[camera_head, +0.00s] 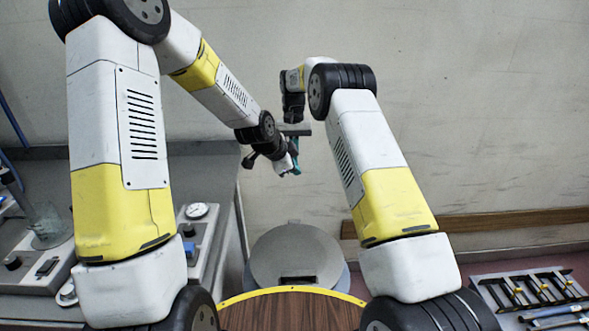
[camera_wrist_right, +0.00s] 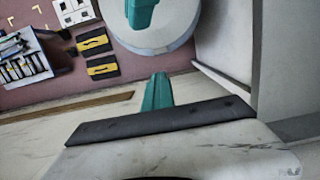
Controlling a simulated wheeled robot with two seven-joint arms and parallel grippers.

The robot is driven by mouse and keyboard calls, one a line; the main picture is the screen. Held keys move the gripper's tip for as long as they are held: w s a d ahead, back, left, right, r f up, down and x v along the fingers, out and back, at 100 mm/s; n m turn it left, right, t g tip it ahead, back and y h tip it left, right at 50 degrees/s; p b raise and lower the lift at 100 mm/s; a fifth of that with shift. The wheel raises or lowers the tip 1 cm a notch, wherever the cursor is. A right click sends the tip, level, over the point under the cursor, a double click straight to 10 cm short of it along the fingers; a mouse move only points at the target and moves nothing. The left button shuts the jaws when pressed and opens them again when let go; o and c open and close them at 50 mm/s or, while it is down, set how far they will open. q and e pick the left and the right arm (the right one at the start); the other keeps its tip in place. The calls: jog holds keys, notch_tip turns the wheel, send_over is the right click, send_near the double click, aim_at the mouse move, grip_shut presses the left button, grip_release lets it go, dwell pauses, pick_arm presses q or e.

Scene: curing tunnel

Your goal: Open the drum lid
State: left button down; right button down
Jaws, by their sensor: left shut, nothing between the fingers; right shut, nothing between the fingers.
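The drum lid (camera_head: 297,252) is a round grey disc lying flat on top of the drum, with a dark handle (camera_head: 298,280) at its near edge. The lid also shows at the top of the right wrist view (camera_wrist_right: 172,20). My left gripper (camera_head: 290,171) is shut and empty, above and beyond the lid. My right gripper (camera_head: 297,150) is shut and empty close by, partly overlapped by the left one. Its teal fingers show in the right wrist view (camera_wrist_right: 157,92). Another teal piece there covers part of the lid; I cannot tell whose it is.
A wooden round tabletop with a yellow rim (camera_head: 288,291) lies in front of the drum. A tool tray (camera_head: 535,291) lies right. A wooden rail (camera_head: 510,222) runs along the back wall.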

dwell(0.8)
grip_release()
